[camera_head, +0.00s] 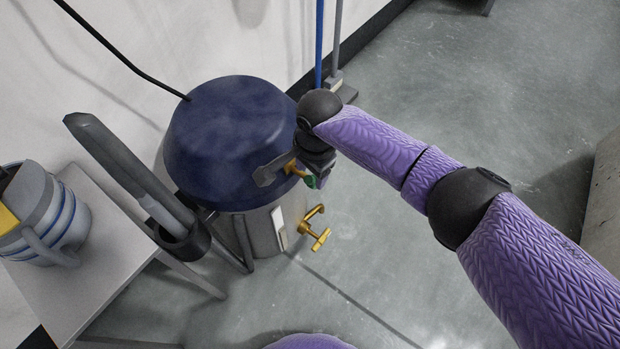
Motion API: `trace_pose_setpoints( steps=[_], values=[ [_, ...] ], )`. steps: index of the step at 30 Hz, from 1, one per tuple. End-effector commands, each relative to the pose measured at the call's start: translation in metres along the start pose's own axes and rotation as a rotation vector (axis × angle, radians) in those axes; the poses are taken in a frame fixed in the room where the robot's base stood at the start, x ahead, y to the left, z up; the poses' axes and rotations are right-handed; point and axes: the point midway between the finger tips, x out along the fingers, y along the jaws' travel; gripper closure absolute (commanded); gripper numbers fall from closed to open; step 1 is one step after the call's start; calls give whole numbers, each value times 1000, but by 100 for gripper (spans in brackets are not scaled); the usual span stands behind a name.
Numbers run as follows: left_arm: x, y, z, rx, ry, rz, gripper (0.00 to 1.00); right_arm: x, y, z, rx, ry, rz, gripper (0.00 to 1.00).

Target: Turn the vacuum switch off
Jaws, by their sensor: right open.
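The vacuum (228,135) stands on the floor left of centre, with a dark blue domed lid on a metal drum (262,228). My right arm comes in from the right, and my right gripper (273,172) is at the right side of the lid. Its jaws are open and one dark flat finger lies across the lid's edge in the picture. Whether it touches the lid I cannot tell. A small green and yellow part (309,180) shows just beside the gripper; I cannot tell if it is the switch. No switch shows clearly. My left gripper is out of view.
A grey table (105,255) at the left bears a blue-striped white container (55,225). A dark grey nozzle (130,165) stands in a black holder by the drum. A brass tap (316,232) juts from the drum. Poles lean at the wall behind.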

Motion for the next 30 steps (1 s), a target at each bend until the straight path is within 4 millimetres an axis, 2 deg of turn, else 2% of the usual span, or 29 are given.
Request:
trace_pose_setpoints(
  steps=[1, 6, 16, 17, 25, 26, 30],
  values=[
    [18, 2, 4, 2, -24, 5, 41, 26, 2, 0, 0, -7, 7, 37],
    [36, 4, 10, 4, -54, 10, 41, 52, 1, 0, 0, -4, 4, 37],
    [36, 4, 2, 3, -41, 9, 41, 52, 0, -1, 0, 0, -2, 37],
    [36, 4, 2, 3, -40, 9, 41, 52, 0, -1, 0, 0, -2, 39],
    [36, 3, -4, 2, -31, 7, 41, 53, 0, -1, 0, 0, -2, 97],
    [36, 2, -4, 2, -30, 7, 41, 53, 0, -1, 0, 0, -1, 100],
    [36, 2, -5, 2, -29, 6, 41, 53, 0, -1, 0, 0, -1, 100]
  ],
)
